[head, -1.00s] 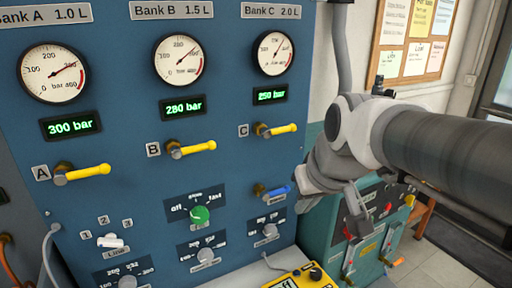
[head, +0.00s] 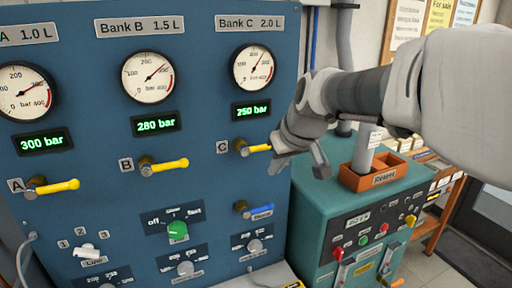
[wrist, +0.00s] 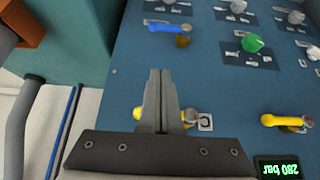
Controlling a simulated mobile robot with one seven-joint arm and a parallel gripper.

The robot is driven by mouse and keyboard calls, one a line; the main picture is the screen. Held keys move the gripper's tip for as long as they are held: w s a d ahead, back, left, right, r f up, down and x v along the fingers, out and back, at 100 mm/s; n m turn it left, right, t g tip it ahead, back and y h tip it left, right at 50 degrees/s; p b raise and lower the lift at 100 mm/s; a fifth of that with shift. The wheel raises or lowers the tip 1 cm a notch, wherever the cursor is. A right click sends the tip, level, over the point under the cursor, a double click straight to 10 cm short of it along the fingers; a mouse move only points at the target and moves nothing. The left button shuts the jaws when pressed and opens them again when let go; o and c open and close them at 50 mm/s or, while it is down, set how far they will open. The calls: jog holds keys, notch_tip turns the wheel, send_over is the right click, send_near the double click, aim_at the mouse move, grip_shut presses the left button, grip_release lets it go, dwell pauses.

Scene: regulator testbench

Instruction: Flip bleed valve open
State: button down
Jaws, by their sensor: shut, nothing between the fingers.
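The blue lever (head: 259,211) sits low on the right side of the blue panel, under the Bank C valve, its handle pointing right and roughly level. I take it as the bleed valve; its small label is hard to read. It also shows at the top of the wrist view (wrist: 168,27), clear of my fingers. My gripper (wrist: 160,72) is shut and empty. In the head view my gripper (head: 281,166) is above and right of the blue lever, near the yellow C lever (head: 258,148). In the wrist view the fingers partly hide that yellow lever.
Yellow levers A (head: 52,186) and B (head: 164,165) are left of C. A green knob (head: 178,231) and grey knobs lie left of and below the blue lever. A teal cabinet (head: 310,205) with an orange bin (head: 372,172) stands at the right.

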jog(key=shift+f, duration=0.1)
dwell(0.3)
send_over(264, 207)
notch_tip(264, 207, down, 8)
jog(key=shift+f+p, duration=0.15)
jog(key=shift+p, duration=0.15)
jog(key=f, duration=0.3)
jog(key=shift+s+d+f, duration=0.2)
jog(key=shift+s+f, duration=0.15)
jog(key=shift+f, duration=0.05)
jog(key=shift+f+b, duration=0.1)
jog(key=shift+b, duration=0.2)
jog(key=shift+d+f+b, duration=0.1)
jog(key=shift+d+b, duration=0.05)
jog(key=shift+b, duration=0.3)
